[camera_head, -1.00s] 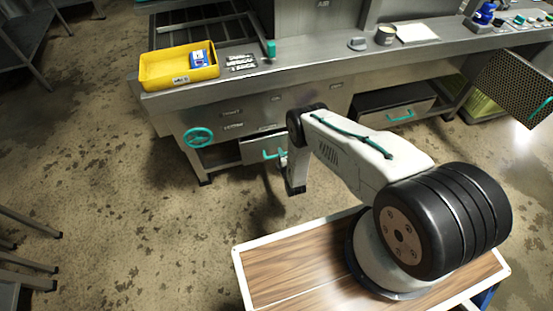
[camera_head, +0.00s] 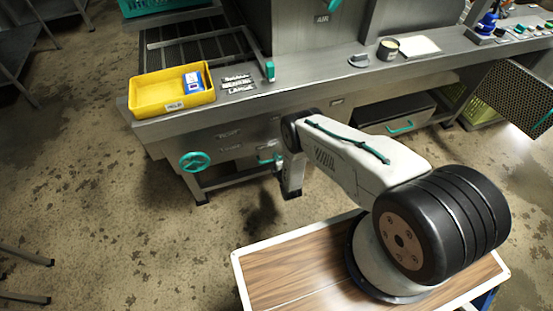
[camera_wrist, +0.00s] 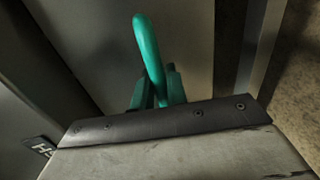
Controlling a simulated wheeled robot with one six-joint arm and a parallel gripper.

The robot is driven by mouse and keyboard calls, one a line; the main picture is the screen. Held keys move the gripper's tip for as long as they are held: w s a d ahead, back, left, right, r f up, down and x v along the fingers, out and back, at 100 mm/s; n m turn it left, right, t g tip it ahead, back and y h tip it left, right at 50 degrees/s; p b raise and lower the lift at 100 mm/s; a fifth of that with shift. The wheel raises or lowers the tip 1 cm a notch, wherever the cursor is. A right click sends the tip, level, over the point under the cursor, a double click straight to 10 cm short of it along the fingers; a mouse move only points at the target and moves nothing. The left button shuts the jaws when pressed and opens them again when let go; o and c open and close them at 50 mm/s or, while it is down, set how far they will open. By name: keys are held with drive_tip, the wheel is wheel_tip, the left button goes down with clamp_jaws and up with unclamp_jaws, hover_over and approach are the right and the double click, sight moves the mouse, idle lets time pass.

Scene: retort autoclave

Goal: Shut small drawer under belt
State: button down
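The small drawer (camera_head: 265,148) sits under the left part of the steel belt bench, partly hidden behind my arm. Its teal handle (camera_head: 268,159) shows just left of my arm's elbow, and its front lies close to the bench face; I cannot tell if it is fully flush. In the head view my gripper is hidden behind my arm. In the wrist view a bright teal curved handle (camera_wrist: 149,55) rises between two dark teal pieces that look like my gripper's fingertips (camera_wrist: 158,92). Whether they clamp it is unclear.
A yellow bin (camera_head: 172,92) stands on the bench's left end. A teal handwheel (camera_head: 194,161) is on the bench front, left of the drawer. A larger drawer (camera_head: 395,115) with a teal handle is at right.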

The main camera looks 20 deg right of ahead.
drive_tip(key=c, duration=1.5)
unclamp_jaws()
drive_tip(key=shift+w+a, duration=0.2)
drive_tip(key=shift+w, duration=0.05)
drive_tip(key=shift+a, duration=0.1)
drive_tip(key=shift+s, duration=0.1)
drive_tip(key=v, duration=0.7)
drive_tip(key=shift+s+r, duration=0.1)
drive_tip(key=shift+s, duration=0.3)
